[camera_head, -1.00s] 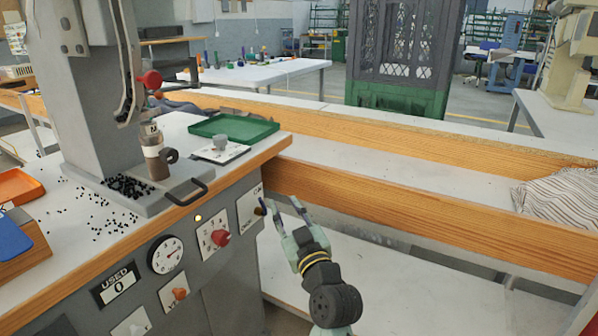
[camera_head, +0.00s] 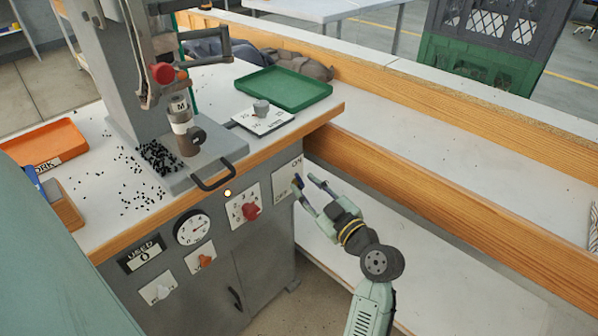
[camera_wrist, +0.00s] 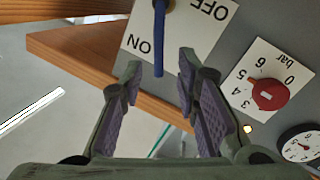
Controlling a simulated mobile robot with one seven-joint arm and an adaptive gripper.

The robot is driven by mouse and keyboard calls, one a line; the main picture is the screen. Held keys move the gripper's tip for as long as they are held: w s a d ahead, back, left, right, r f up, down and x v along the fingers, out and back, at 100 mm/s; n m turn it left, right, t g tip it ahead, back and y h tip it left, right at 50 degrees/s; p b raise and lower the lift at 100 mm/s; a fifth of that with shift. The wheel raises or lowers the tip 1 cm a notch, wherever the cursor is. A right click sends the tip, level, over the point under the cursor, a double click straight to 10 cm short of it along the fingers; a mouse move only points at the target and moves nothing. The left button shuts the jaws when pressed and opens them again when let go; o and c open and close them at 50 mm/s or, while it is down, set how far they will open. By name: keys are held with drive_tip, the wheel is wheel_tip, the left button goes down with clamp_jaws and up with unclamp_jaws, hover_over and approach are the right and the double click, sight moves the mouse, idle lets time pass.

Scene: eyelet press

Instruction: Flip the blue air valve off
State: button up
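The blue air valve lever (camera_head: 298,181) is on a white plate marked ON and OFF, at the right end of the press cabinet's front. In the wrist view the lever (camera_wrist: 159,40) runs from a brass pivot at the top edge down beside the word ON; this view is upside down, so the lever points upward. OFF is on the other side of the pivot. My gripper (camera_head: 308,188) is open in front of the plate. In the wrist view its fingertips (camera_wrist: 160,64) lie on either side of the lever's free end. Contact is not visible.
Left of the valve are a red pressure knob (camera_head: 250,211), a round gauge (camera_head: 192,228) and an orange knob (camera_head: 205,261). The wooden bench beam (camera_head: 420,190) runs close to my gripper's right.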

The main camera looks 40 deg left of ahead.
sight(300, 179)
drive_tip(key=shift+p+x, duration=0.55)
drive_tip(key=shift+x, duration=1.8)
clamp_jaws()
